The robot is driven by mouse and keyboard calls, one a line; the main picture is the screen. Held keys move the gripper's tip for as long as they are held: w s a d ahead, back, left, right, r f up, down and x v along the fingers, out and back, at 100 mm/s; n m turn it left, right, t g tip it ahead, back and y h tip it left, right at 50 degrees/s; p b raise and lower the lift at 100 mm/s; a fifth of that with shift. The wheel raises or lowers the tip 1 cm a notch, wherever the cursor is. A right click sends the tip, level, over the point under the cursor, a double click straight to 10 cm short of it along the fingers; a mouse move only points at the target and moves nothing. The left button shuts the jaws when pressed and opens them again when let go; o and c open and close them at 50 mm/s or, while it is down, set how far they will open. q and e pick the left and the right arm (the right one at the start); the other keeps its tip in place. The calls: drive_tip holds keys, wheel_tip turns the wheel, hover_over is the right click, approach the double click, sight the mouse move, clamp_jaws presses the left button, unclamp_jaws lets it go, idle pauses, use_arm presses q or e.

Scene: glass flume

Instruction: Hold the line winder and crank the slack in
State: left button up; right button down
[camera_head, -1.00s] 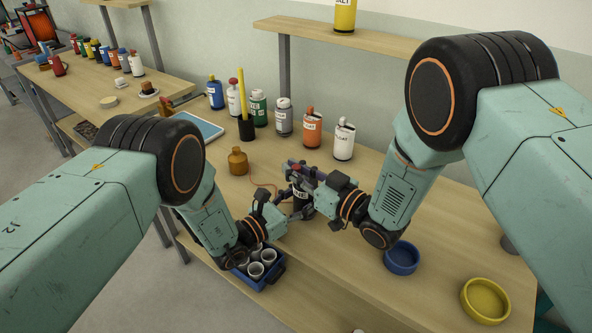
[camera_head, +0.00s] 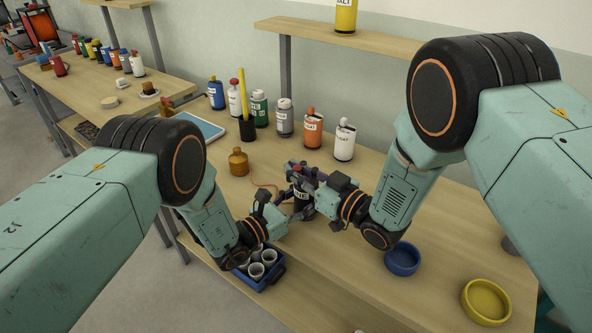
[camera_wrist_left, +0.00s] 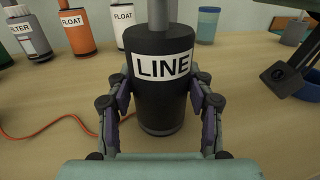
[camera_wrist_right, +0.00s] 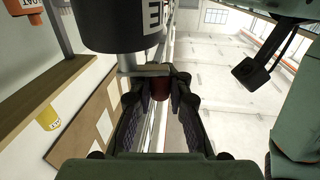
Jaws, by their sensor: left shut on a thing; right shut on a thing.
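The line winder is a black cylinder with a white LINE label (camera_wrist_left: 160,95), upright on the table, with a grey shaft on top. In the head view, the winder (camera_head: 300,202) is partly hidden by my grippers. My left gripper (camera_wrist_left: 160,118) is shut around its body, one finger on each side. My right gripper (camera_wrist_right: 160,92) is shut on the dark red crank knob (camera_wrist_right: 160,87), at the end of the grey crank arm (camera_wrist_right: 143,70). The orange line (camera_wrist_left: 45,133) lies in a loose curve on the table at the left.
A blue crate (camera_head: 271,279) of cups is below my left wrist. A blue bowl (camera_head: 402,260) and a yellow bowl (camera_head: 486,301) are at the right.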

drive_tip(key=shift+r, duration=0.1)
drive_tip(key=c, duration=1.3)
unclamp_jaws()
drive_tip(key=shift+s+d, duration=0.1)
drive_tip(key=v, duration=1.1)
drive_tip(key=shift+s+d, duration=0.25)
drive_tip(key=shift+d, duration=0.05)
